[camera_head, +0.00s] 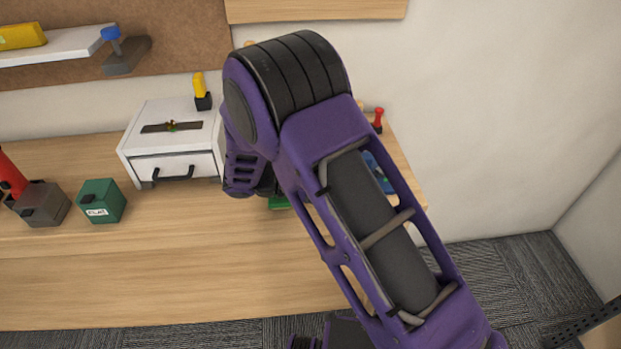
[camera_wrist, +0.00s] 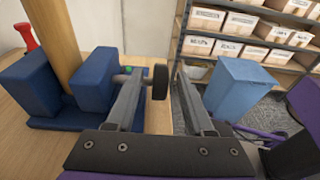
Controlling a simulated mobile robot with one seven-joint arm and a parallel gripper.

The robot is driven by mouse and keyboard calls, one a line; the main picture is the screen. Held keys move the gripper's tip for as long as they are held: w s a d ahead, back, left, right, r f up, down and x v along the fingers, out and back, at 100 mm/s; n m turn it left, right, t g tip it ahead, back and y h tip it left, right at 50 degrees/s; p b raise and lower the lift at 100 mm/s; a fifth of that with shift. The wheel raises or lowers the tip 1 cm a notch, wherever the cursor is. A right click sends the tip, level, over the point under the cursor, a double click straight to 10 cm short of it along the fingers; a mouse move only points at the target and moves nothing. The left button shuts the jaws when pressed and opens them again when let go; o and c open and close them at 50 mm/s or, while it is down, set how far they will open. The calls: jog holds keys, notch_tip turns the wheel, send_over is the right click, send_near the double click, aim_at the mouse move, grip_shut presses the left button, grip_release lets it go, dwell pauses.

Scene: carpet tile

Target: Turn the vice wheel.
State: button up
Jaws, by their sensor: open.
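The vice shows in the wrist view at the left, with blue jaws (camera_wrist: 93,80) and a wooden piece (camera_wrist: 58,40) standing between them. Its wheel (camera_wrist: 160,82), dark and seen nearly edge-on, stands out to the right of the jaws. My gripper (camera_wrist: 161,70) is open, with one finger on each side of the wheel in the picture, the left finger nearer to it. I cannot tell whether either finger touches it. In the head view only a blue part of the vice (camera_head: 378,172) shows past my purple arm; the wheel and fingertips are hidden there.
The wooden bench (camera_head: 180,270) carries a white drawer box (camera_head: 175,165), a green box (camera_head: 101,201) and a red-handled tool (camera_head: 378,118). In the wrist view, a light blue bin (camera_wrist: 242,88) stands at right before shelves of labelled boxes (camera_wrist: 228,47).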

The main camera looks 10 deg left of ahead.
jog(key=v, duration=1.7)
jog(key=shift+s+a+p, duration=0.1)
jog(key=shift+a+p, duration=0.05)
jog(key=shift+p, duration=0.15)
jog(key=shift+r, duration=0.1)
